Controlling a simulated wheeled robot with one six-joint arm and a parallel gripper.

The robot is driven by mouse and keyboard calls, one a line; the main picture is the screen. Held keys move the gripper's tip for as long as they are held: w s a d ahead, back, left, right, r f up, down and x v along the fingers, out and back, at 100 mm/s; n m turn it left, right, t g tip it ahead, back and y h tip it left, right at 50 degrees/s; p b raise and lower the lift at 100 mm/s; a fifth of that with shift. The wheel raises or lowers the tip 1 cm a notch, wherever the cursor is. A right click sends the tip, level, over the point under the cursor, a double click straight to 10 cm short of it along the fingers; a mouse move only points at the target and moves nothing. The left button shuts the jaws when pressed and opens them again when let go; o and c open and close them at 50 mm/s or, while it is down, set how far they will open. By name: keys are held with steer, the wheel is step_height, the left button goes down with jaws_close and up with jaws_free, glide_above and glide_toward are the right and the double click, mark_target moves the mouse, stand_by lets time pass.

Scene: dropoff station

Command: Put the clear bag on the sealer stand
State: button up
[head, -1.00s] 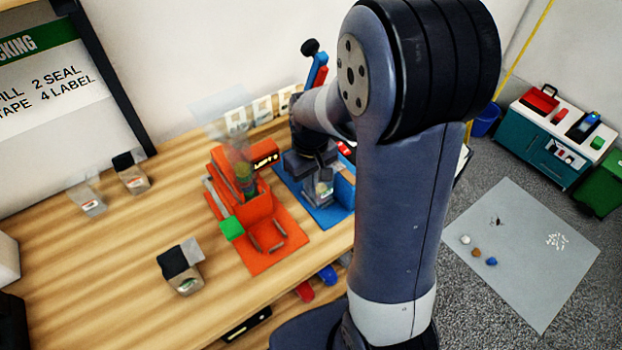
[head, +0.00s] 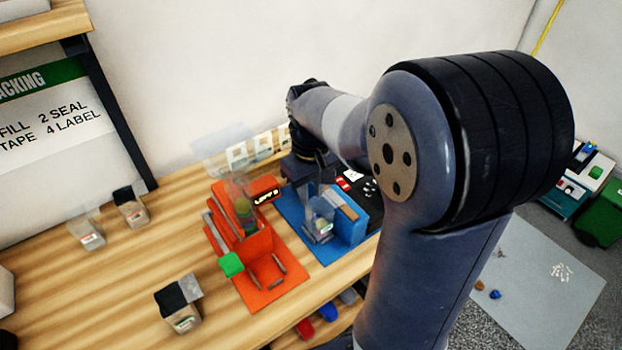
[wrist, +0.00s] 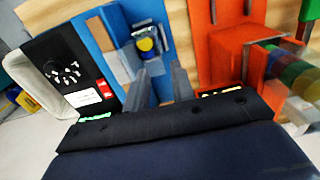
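A clear bag (head: 320,218) with small coloured contents stands in the blue stand (head: 350,222). In the wrist view the bag (wrist: 148,44) shows just beyond my fingertips, against the blue stand (wrist: 97,33). My gripper (wrist: 160,85) is open, with a gap between its grey fingers and nothing held. In the head view it is just behind the bag, partly hidden by my arm. Left of the blue stand is an orange stand (head: 262,290) with a green-tipped lever (head: 231,264) and a clear holder with coloured contents. No readable label tells which is the sealer stand.
Pouches stand on the wooden table (head: 60,295): a black-topped one (head: 180,310) in front, another (head: 130,210) and a clear one (head: 88,236) at left. A black device (head: 366,187) is right of the blue stand. The left table area has free room.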

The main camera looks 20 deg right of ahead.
steer(key=shift+r, duration=1.75)
